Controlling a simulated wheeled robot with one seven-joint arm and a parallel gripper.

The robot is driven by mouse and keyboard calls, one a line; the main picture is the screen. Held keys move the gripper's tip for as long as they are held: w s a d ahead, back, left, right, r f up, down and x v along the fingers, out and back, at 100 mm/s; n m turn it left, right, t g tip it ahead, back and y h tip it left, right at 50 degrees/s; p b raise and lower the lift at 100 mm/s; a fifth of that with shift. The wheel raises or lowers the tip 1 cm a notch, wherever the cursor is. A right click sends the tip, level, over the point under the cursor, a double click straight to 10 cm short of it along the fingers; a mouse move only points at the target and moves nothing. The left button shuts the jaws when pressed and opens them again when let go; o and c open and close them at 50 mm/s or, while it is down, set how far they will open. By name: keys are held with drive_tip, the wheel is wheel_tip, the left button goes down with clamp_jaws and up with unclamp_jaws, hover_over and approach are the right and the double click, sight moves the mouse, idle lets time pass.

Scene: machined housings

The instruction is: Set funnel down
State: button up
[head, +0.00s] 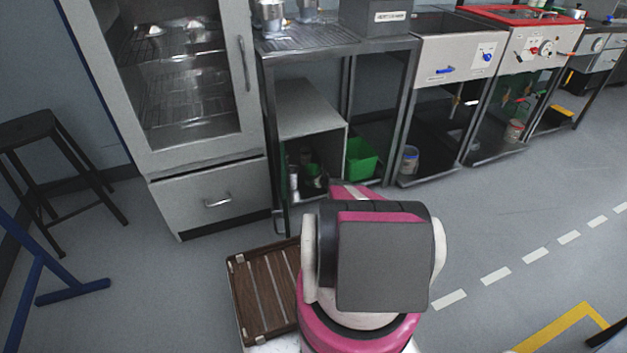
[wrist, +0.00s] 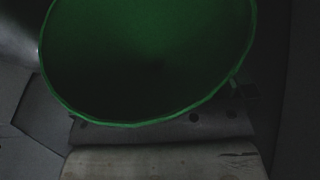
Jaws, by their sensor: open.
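A green funnel (wrist: 150,55) fills the upper middle of the wrist view, its wide round mouth facing the camera and its inside dark. Its spout is hidden. My gripper (wrist: 165,130) shows only in part, as grey and pale pieces along the bottom of the wrist view, close against the funnel's lower rim. It is open; whether it touches the funnel cannot be told. In the head view my arm hides the gripper, and I cannot make out the funnel for certain.
My arm points toward a steel bench (head: 335,48) whose low shelf bears a green bin (head: 360,160) and small items. A glass-fronted cabinet (head: 210,190) stands left of it. A brown slatted crate (head: 236,300) is beside my arm.

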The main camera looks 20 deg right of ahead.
drive_tip(key=v, duration=1.1)
drive_tip(key=shift+s+d+r, duration=0.1)
drive_tip(key=shift+s, duration=0.1)
drive_tip(key=shift+s, duration=0.1)
